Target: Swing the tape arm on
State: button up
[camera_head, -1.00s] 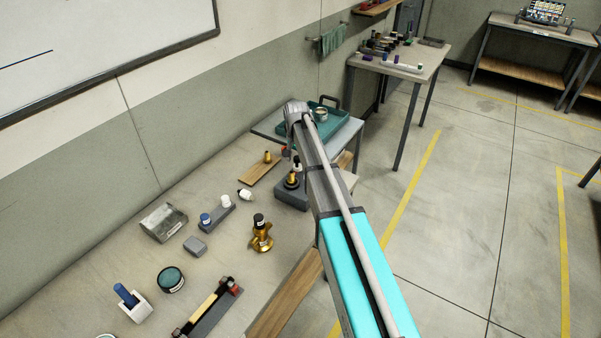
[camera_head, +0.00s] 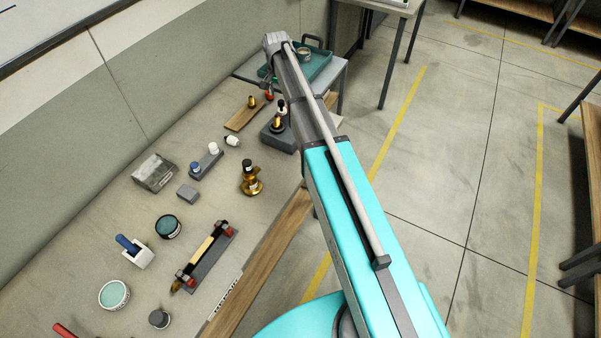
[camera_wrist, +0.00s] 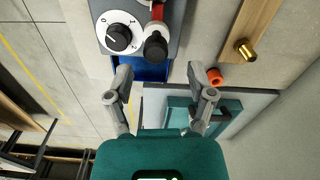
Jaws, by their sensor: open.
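I cannot single out the tape arm for certain. In the wrist view a grey unit (camera_wrist: 181,18) at the top bears a white dial with a black knob (camera_wrist: 119,37). Beside the dial is a dark round knob (camera_wrist: 155,48) with a red piece (camera_wrist: 157,12) behind it. The unit also shows in the head view as a grey block (camera_head: 271,139), partly hidden by my arm. My gripper (camera_wrist: 160,84) is open and empty, its fingers apart, just short of the unit's near side in the picture. A blue surface (camera_wrist: 150,71) shows between fingers and unit.
A wooden strip with a brass fitting (camera_wrist: 246,49) and an orange-red cap (camera_wrist: 214,76) lie right of my gripper. A teal tray (camera_head: 316,62) stands on the side table. The bench holds a brass valve (camera_head: 250,180), jars and a clamp-like fixture (camera_head: 207,258).

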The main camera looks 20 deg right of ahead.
jog(key=shift+r+p, duration=4.55)
jog(key=shift+r, duration=0.3)
jog(key=s+f+n+b, duration=0.2)
jog(key=s+f+b, duration=0.4)
jog(key=s, duration=0.4)
jog(key=s+f+n+b, duration=0.3)
jog(key=s+f+b, duration=0.4)
jog(key=s, duration=0.3)
jog(key=s+a+f+n+b, duration=0.1)
jog(key=s+f+n+b, duration=0.1)
jog(key=s+f+b, duration=0.4)
jog(key=shift+s+f+n+b, duration=0.3)
jog(key=shift+s+f, duration=0.05)
jog(key=shift+s, duration=1.7)
jog(key=shift+s, duration=0.1)
